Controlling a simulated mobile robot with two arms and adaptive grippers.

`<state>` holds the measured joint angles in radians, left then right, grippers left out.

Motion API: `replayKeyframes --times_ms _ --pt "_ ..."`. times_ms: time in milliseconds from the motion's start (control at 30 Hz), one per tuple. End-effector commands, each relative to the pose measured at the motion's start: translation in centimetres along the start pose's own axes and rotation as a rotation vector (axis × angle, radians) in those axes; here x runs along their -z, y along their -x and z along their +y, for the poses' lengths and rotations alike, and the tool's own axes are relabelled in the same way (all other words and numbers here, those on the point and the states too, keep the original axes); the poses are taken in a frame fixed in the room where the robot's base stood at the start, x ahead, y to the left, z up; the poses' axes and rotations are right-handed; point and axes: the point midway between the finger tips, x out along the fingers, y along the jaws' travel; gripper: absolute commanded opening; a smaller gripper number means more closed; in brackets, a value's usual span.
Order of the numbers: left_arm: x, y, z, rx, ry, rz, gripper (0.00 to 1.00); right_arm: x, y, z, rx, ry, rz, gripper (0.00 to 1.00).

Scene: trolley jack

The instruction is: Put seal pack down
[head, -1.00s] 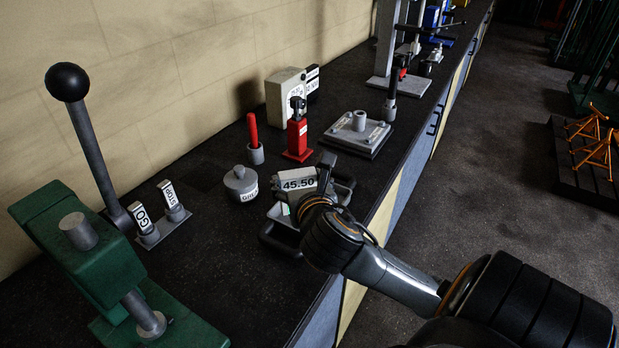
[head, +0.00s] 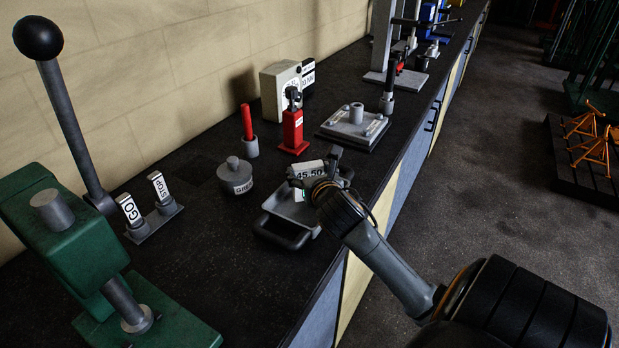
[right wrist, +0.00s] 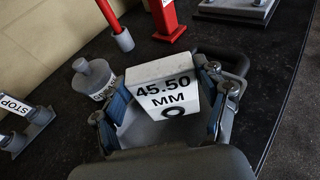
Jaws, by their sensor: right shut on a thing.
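The seal pack (head: 306,170) is a white block marked 45.50 MM. My right gripper (head: 322,180) is shut on it, over the far part of a grey tray (head: 290,212) with dark handles. In the right wrist view the pack (right wrist: 165,88) sits between the two blue-padded fingers (right wrist: 168,108), its label facing the camera. Whether the pack's underside touches the tray is hidden. My left gripper is not in view.
A grey grease pot (head: 235,176) stands left of the tray, a red jack (head: 293,130) and a grey plate with a post (head: 354,128) beyond it. GO and STOP levers (head: 145,208) and a green press (head: 75,240) are at left. The bench edge runs close on the right.

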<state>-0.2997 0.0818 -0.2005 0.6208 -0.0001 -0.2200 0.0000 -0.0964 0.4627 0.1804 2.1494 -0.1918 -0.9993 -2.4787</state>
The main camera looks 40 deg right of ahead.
Motion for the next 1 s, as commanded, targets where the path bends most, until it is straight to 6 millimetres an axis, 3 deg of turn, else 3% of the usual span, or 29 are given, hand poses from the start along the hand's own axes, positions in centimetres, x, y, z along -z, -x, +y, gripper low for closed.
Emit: replayKeyframes --times_ms 167,533,567,633,1000 --pt "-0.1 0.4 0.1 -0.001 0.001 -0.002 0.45 1.8 -0.5 0.1 -0.001 -0.002 0.003 0.41" --pt "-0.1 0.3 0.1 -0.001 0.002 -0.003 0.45 2.2 -0.6 0.1 -0.001 0.001 0.002 0.41" --pt "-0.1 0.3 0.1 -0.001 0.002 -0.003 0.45 2.2 -0.6 0.1 -0.001 0.000 0.001 0.79" --pt "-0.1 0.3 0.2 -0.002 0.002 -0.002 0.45 2.2 -0.6 0.1 -0.001 0.000 0.002 0.93" --pt "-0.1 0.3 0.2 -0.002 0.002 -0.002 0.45 2.1 -0.5 0.1 -0.001 0.000 0.001 0.95"
